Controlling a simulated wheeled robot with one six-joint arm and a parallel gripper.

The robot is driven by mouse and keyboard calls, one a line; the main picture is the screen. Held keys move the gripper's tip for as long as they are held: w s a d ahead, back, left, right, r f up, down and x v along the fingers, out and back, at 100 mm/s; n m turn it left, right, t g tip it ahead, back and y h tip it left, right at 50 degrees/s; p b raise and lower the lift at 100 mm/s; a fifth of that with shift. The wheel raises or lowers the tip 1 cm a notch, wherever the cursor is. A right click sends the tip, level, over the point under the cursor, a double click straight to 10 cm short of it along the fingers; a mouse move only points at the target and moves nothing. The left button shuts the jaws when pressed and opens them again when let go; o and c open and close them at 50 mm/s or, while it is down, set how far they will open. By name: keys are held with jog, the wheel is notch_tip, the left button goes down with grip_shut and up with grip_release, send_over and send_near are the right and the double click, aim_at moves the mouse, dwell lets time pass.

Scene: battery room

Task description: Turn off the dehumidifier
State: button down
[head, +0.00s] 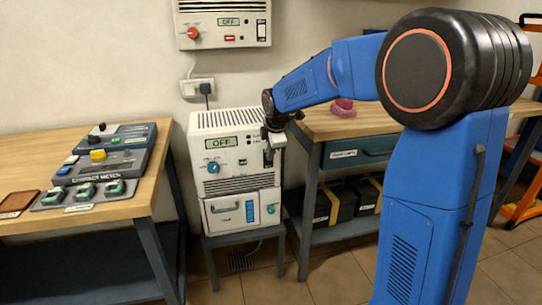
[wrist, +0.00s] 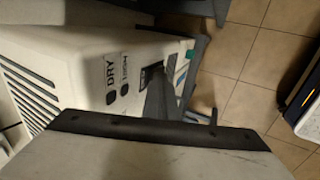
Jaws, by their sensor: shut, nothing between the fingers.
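The dehumidifier (head: 199,150) is a white box on a low stand between two tables, with a top grille, a blue knob (head: 213,168) and a lower front drawer. Its display (head: 221,142) reads OFF. A small dark switch (head: 242,162) sits right of the knob; in the wrist view a dark switch (wrist: 150,76) shows beside the DRY label. My gripper (head: 269,160) is shut and empty, pointing down by the front right of the unit. In the wrist view its fingers (wrist: 161,90) overlap the panel near that switch; I cannot tell whether they touch.
A wall unit (head: 222,22) with a red knob also reads OFF. An outlet (head: 198,88) with a plug is below it. The left table (head: 110,217) holds meter boxes. The right workbench (head: 318,122) has a drawer and black cases below. Tiled floor is clear in front.

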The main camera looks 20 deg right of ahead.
jog(key=shift+r, duration=0.75)
